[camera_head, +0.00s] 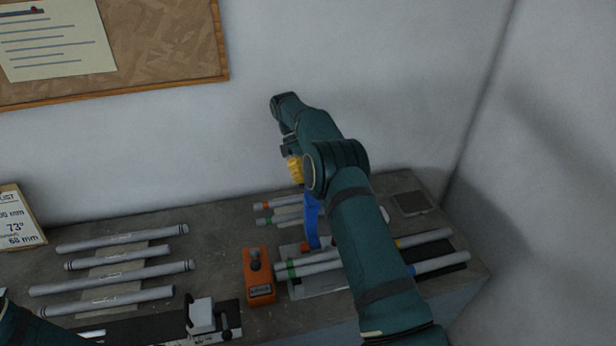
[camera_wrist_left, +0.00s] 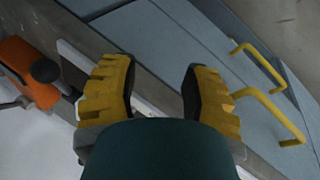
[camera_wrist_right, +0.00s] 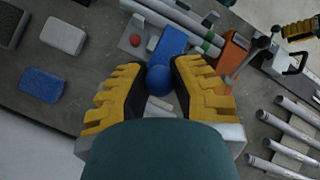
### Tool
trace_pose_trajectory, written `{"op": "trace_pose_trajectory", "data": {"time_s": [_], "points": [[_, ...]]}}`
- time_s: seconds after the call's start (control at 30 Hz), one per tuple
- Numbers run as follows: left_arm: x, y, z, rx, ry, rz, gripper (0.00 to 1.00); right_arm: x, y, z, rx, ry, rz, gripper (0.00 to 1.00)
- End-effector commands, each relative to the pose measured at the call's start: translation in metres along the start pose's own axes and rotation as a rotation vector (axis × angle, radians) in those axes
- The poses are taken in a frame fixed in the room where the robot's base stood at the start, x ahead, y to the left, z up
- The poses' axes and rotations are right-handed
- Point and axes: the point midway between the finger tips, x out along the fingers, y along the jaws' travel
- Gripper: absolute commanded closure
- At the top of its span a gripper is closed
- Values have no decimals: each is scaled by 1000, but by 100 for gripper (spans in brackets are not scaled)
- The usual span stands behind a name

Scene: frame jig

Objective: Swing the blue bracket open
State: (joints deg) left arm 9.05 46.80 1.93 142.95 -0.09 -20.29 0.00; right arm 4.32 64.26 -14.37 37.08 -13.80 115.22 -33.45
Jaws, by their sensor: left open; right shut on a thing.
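The blue bracket (camera_head: 312,222) rises from the jig plate at the right part of the bench, partly hidden by my right arm in the head view. In the right wrist view the bracket (camera_wrist_right: 171,42) ends in a round blue knob (camera_wrist_right: 159,80). My right gripper (camera_wrist_right: 160,72) is shut on that knob, with a yellow finger on each side. It also shows in the head view (camera_head: 295,170). My left gripper (camera_wrist_left: 158,80) is open and empty, at the bench's front edge. I cannot tell the bracket's exact angle.
An orange block (camera_head: 259,277) with a dark knob stands left of the jig. Several grey tubes (camera_head: 115,271) lie at the left, near a clamp (camera_head: 202,316). Tubes with coloured bands (camera_head: 435,262) lie under my right arm. A dark pad (camera_head: 410,203) lies at the back right.

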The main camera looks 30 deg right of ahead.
Motion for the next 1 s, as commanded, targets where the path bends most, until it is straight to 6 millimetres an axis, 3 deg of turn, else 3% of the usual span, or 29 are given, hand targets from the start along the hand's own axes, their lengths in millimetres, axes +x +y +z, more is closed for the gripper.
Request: {"op": "trace_pose_trajectory", "data": {"time_s": [0.1, 0.13, 0.2, 0.23, 1.0], "points": [[0, 0, 0, 0, 0, 0, 53, 0, 0, 0, 1, 0, 1, 100], [0, 0, 0, 0, 0, 0, 53, 0, 0, 0, 1, 0, 1, 72], [0, 0, 0, 0, 0, 0, 53, 0, 0, 0, 1, 0, 1, 48], [0, 0, 0, 0, 0, 0, 53, 0, 0, 0, 1, 1, 1, 40], [0, 0, 0, 0, 0, 0, 53, 2, -12, 11, 10, 61, 41, 40]]}}
